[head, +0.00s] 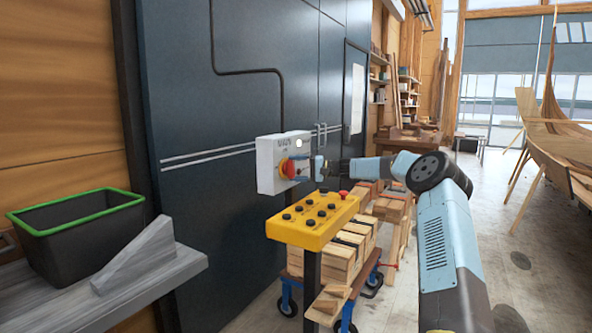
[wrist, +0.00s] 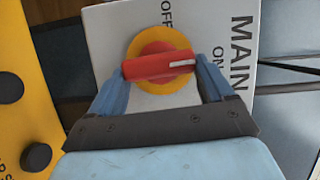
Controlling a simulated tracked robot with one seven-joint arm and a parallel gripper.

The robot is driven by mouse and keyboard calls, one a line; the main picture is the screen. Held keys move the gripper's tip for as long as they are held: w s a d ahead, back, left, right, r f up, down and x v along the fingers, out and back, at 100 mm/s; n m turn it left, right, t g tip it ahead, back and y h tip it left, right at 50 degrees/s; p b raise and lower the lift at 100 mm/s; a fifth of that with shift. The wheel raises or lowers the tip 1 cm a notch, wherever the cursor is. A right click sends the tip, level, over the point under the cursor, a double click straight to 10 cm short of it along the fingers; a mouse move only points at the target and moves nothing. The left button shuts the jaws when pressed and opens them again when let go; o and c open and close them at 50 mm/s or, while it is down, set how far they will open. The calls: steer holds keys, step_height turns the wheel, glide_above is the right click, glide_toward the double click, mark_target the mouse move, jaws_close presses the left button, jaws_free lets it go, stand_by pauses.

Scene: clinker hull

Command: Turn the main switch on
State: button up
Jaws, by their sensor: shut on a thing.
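The main switch is a pale box (head: 268,166) on the dark cabinet front, with a red rotary handle (wrist: 150,68) on a yellow round plate (wrist: 150,46). In the wrist view the label reads MAIN, with OFF at the top and ON right of the handle. The handle lies nearly level there, its white-marked end pointing right, toward ON. My gripper (head: 301,169) is at the switch front. In the wrist view its blue fingers (wrist: 163,70) sit at the two ends of the handle, shut on it. In the head view my gripper partly hides the handle.
A yellow push-button panel (head: 312,233) stands on a post just below the switch. Behind it is a cart with stacked timber (head: 340,262). A black bin with a green rim (head: 75,207) sits on a grey bench at left. Open floor (head: 520,235) lies to the right, beside a wooden hull.

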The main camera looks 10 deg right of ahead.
steer(key=shift+d+f+m, duration=0.25)
steer(key=shift+m, duration=0.25)
steer(key=o, duration=0.8)
steer(key=shift+w, duration=0.1)
steer(key=shift+o, duration=0.7)
steer(key=shift+a, duration=0.1)
steer(key=v, duration=1.4)
steer(key=shift+f, duration=0.2)
steer(key=shift+a, duration=0.15)
